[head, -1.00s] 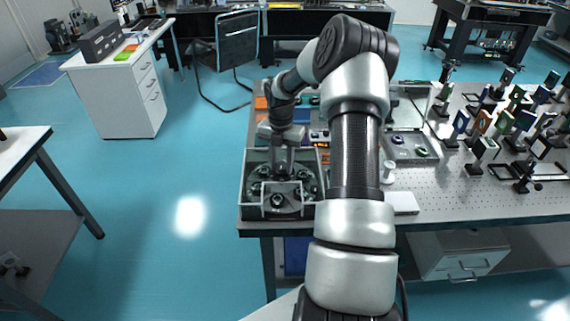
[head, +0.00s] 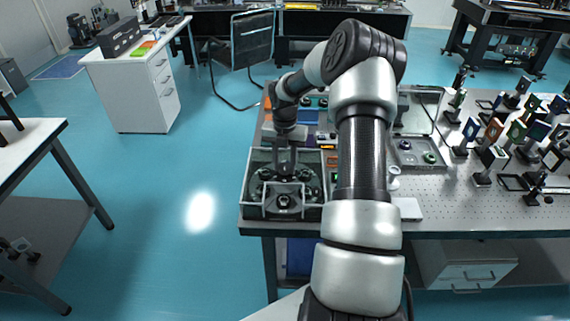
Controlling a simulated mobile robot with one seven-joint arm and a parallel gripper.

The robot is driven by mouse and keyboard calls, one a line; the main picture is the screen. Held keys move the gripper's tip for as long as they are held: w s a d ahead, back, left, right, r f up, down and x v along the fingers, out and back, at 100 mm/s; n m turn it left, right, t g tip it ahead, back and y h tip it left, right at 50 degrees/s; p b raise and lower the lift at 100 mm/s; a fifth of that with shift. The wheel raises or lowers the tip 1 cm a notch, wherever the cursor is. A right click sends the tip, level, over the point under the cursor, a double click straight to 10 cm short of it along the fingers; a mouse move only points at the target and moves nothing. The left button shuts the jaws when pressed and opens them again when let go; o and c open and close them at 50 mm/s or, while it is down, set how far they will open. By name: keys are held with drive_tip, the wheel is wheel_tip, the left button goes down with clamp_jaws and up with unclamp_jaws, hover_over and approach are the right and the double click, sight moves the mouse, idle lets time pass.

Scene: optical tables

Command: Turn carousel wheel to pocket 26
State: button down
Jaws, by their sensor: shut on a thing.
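The carousel wheel (head: 270,191) is a dark disc with several round pockets, set in a grey open-topped box (head: 247,197) at the near left corner of the optical table. A dark round piece (head: 284,201) shows at the box's front, inside a small bay. My gripper (head: 285,172) points down over the middle of the wheel and is shut on a part near its centre, which the fingers mostly hide. Pocket numbers are too small to read.
The perforated table (head: 460,205) carries many optics mounts (head: 492,160) at the right. A grey tray (head: 417,153) with small round parts and a white block (head: 407,208) stand right of my arm. A white drawer cabinet (head: 140,90) stands at the back left.

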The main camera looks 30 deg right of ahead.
drive_tip(key=c, duration=1.3)
unclamp_jaws()
drive_tip(key=shift+o, duration=0.2)
wheel_tip(320, 180, up, 18)
drive_tip(key=shift+f+b, duration=0.25)
drive_tip(key=shift+b, duration=0.1)
